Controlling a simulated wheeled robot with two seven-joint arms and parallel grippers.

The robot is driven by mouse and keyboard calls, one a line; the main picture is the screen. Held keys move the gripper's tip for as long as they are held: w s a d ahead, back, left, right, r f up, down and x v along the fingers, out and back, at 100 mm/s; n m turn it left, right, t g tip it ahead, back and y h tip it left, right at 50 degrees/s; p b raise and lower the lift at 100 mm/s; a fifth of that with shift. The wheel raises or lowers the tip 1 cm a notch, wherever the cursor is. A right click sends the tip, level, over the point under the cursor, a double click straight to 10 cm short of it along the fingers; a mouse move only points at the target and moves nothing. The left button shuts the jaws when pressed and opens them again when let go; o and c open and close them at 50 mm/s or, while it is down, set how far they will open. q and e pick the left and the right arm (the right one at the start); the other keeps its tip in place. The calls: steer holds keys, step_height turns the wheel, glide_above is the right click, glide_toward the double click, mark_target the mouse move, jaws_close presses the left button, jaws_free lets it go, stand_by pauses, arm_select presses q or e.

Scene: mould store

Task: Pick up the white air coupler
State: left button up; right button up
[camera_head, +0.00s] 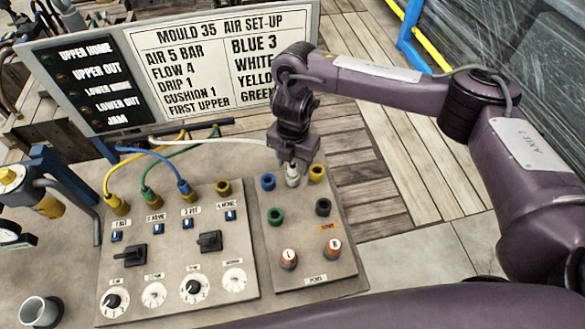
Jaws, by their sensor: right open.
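The white air coupler (292,179) stands upright at the top of the right-hand panel (300,266), between a blue socket and a yellow socket. A white hose (225,140) runs to it from the left and passes behind my gripper. My right gripper (293,167) points down, directly over the coupler. Its fingers are open at the coupler's top, and they hide its upper part. I cannot tell whether they touch it. My left gripper is not in view.
The left panel (245,262) bears yellow, green and blue couplers with hoses, an empty yellow-brown socket (223,187), switches and dials. A set-up sign (185,62) stands behind. A cup (42,311) stands front left.

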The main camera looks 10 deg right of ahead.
step_height(320, 180, down, 2)
steer(key=shift+f, duration=0.1)
steer(key=c, duration=0.4)
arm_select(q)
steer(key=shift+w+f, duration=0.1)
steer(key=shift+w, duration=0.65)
arm_select(e)
jaws_close()
